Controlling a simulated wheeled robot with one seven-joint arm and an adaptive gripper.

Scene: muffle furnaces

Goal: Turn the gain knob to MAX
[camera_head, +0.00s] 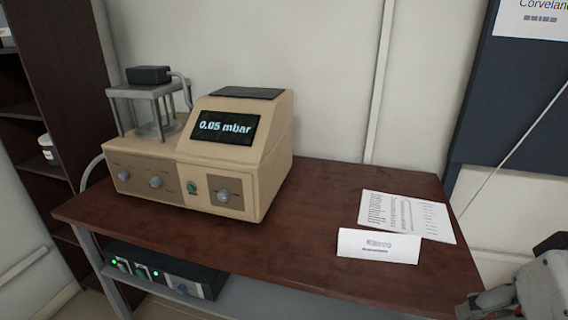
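A beige instrument (270,160) with a screen reading "0.05 mbar" stands on the left part of a dark red-brown table. Its front has a left knob (123,175), a middle knob (156,182) and a right knob (223,196) on a brown plate. The labels by the knobs are too small to read, so I cannot tell which is the gain knob or where MAX lies. My gripper (488,304) is at the lower right corner, partly cut off, beyond the table's right end and far from the knobs. Its finger opening is unclear.
A green button (192,188) sits between the middle and right knobs. A glass vessel in a metal frame (150,92) stands on the instrument's left. The tabletop (300,235) between is clear. A black box (165,270) sits on the shelf below.

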